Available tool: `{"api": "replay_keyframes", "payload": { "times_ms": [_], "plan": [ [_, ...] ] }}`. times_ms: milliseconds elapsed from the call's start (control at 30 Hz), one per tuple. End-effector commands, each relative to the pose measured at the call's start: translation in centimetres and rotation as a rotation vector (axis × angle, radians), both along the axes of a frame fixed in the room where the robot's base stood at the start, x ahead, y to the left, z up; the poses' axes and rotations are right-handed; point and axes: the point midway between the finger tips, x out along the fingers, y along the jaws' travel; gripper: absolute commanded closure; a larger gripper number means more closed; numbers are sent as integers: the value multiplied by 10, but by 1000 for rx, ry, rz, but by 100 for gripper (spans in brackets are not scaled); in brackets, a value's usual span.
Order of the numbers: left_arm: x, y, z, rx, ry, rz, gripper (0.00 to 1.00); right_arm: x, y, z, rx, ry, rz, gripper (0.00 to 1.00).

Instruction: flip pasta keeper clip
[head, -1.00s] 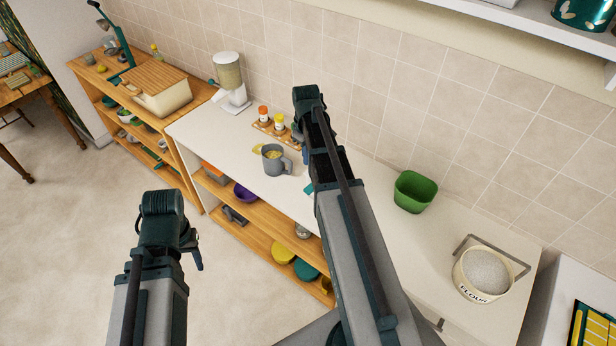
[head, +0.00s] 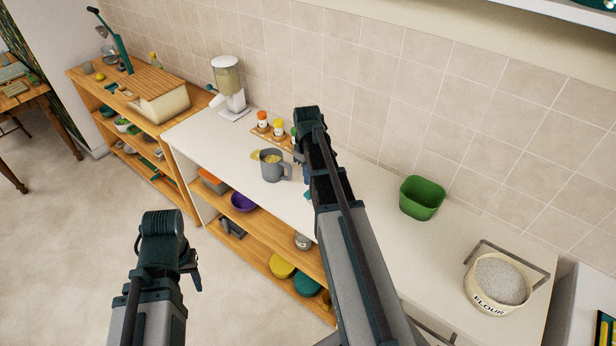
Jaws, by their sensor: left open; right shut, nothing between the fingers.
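I cannot tell for certain which thing is the pasta keeper, and no clip is clearly visible. A white dispenser with a clear, pale-filled body (head: 228,84) stands at the far left end of the white counter. A grey mug-like jug with yellowish contents (head: 272,168) stands nearer on the counter. My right gripper (head: 304,166) is shut and empty, above the counter just right of the jug in the picture. Its arm hides part of the counter. My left gripper (head: 194,272) is open and empty over the floor in front of the shelves, apart from everything.
A spice rack (head: 274,136) with several jars stands behind the jug. A green bowl (head: 422,197) and a flour tub (head: 499,284) stand to the right. Open shelves below hold a purple bowl (head: 243,201) and other ware. A wooden unit (head: 133,92) stands left; the floor is clear.

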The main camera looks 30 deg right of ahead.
Motion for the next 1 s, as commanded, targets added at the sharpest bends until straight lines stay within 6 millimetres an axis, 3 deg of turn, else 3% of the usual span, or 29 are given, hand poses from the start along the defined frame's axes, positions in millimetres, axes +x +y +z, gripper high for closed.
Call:
{"api": "replay_keyframes", "payload": {
  "times_ms": [33, 333, 1000],
  "plan": [
    [0, 0, -15, 1, 0, -2, 50, 0, 0, -15, 0, 0, 0, 100],
    [0, 0, -52, 2, 1, -11, 50, 0, -1, -52, 0, 0, 0, 100],
    [0, 0, -59, 2, 1, -12, 50, -2, 2, -59, -27, -6, 1, 100]
  ]
}}
